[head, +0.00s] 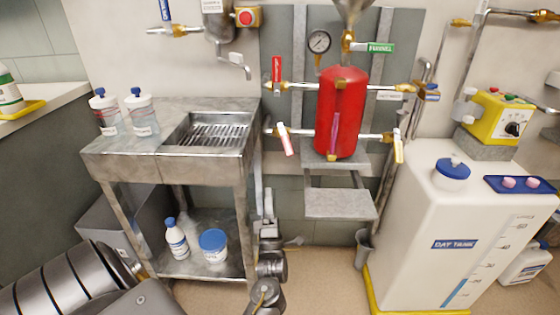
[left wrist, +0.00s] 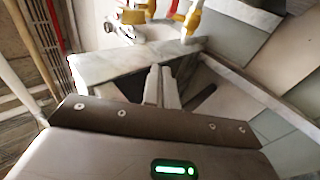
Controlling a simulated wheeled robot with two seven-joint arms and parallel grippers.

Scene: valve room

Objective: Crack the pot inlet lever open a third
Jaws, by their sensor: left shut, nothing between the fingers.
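The red pot (head: 340,110) stands on a wall bracket, with brass-fitted pipes on both sides. A red lever (head: 277,68) stands upright on the upper left pipe. A lever with a pale red grip (head: 286,140) hangs down on the lower left pipe, and a pale lever (head: 399,148) hangs on the lower right one. The small white tag (head: 390,97) is too blurred to read surely, so I cannot tell which lever is the inlet. My left gripper (head: 268,196) is below the lower left lever, apart from it. Its fingers (left wrist: 160,82) are shut and empty in the left wrist view.
A steel sink bench (head: 115,155) with bottles stands left of my gripper. A steel step (head: 340,204) sits under the pot. The white day tank (head: 405,220) stands to the right. A gauge (head: 319,41) and a green funnel handle (head: 381,48) are above the pot.

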